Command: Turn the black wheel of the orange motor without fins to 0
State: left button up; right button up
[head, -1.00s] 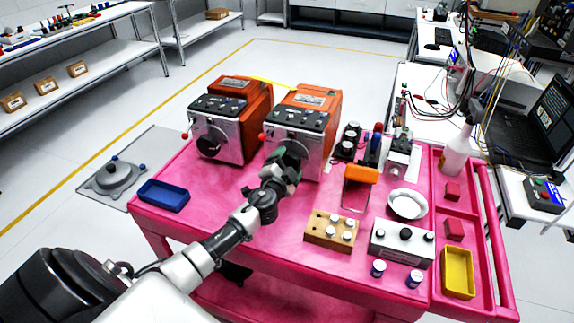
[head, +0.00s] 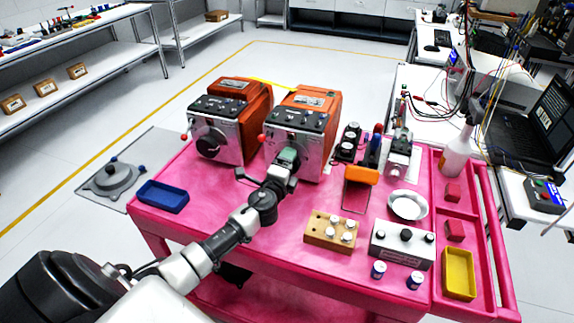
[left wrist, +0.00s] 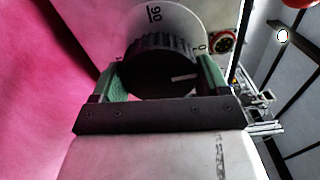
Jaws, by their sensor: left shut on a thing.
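Two orange motors with grey front plates stand side by side on the pink cart, a left one (head: 255,100) and a right one (head: 322,103); fins are hard to tell at this size. My left gripper (head: 289,156) is at the front of the right motor, hiding its wheel in the head view. In the left wrist view, its green fingers (left wrist: 162,82) are shut on the ribbed black wheel (left wrist: 155,65). The wheel's white mark (left wrist: 184,77) points right. The pale dial (left wrist: 178,18) behind reads 90 at the top and 0 at upper right. My right gripper is not in view.
The left motor has its own black wheel (head: 210,142). A blue tray (head: 163,196) lies at the cart's left. A wooden block with knobs (head: 331,230), a white bowl (head: 408,205) and a grey box (head: 402,243) stand to the right.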

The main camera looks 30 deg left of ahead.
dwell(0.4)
pick_arm(q)
jog(key=o, duration=0.9)
jog(key=b+v, duration=0.1)
jog(key=v, duration=1)
jog(key=shift+w+f, duration=0.1)
jog(key=shift+f, duration=0.05)
